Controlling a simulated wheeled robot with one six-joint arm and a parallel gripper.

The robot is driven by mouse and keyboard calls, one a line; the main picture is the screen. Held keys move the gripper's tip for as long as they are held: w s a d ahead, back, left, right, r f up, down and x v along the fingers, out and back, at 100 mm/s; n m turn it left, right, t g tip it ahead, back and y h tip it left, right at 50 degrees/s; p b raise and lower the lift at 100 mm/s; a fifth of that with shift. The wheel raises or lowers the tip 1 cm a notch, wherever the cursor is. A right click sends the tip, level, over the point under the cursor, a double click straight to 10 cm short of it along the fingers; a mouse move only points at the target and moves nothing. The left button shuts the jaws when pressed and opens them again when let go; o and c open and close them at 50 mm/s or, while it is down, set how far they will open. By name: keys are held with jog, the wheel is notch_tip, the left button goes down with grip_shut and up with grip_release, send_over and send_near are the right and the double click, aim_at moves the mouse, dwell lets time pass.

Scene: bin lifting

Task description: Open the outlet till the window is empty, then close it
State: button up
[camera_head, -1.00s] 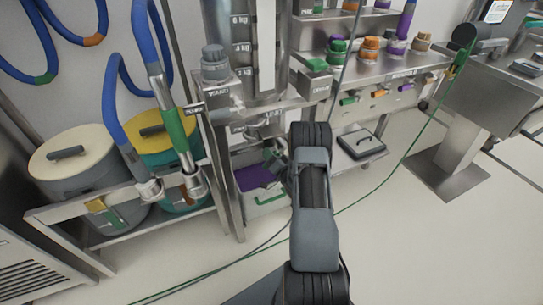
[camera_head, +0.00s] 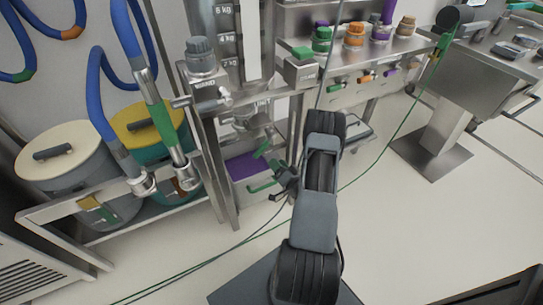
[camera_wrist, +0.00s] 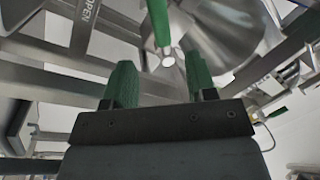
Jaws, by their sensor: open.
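The hopper column (camera_head: 226,62) has a kg scale beside a pale upright window strip (camera_head: 249,38); I cannot read its fill level. In the head view the green lever (camera_head: 263,148) shows under the column. My gripper (camera_wrist: 160,82) is open and empty, its green fingertips just below the lever's end, one to each side. In the head view my gripper (camera_head: 284,176) is partly hidden by my arm.
A pale bin (camera_head: 258,198) with a purple inside stands under the outlet. Two lidded drums (camera_head: 66,170) stand on a rack at left. A shelf (camera_head: 385,45) with coloured knobs is at right.

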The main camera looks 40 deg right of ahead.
aim_at(264, 146)
jog(key=shift+s+f, duration=0.1)
jog(key=shift+s, duration=0.75)
jog(key=shift+c, duration=0.5)
jog(key=shift+m, duration=0.6)
jog(key=f+b, duration=0.1)
jog(key=f, duration=0.1)
jog(key=d+f+b, duration=0.1)
jog(key=f+b, duration=0.1)
jog(key=f, duration=0.1)
jog(key=s+d+f+b, duration=0.1)
jog(key=f, duration=0.2)
jog(key=shift+d, duration=0.1)
jog(key=c, duration=0.4)
jog(key=f+m+y, duration=0.1)
jog(key=d+f+m+t+b, duration=0.1)
jog(key=m, duration=0.1)
jog(key=d+f+m+y+b, duration=0.1)
jog(key=m, duration=0.1)
jog(key=shift+w+f+t+y, duration=0.1)
jog(key=shift+w+t+y, duration=0.1)
jog(key=shift+t+y, duration=0.1)
grip_shut()
jog(key=w+a+r+m+y+b, duration=0.2)
jog(key=w+a+r+m+y, duration=0.2)
jog(key=w+r+m, duration=0.3)
jog(key=shift+f+b+x, duration=0.25)
jog(key=shift+b+x, duration=0.05)
jog(key=shift+x, duration=1.5)
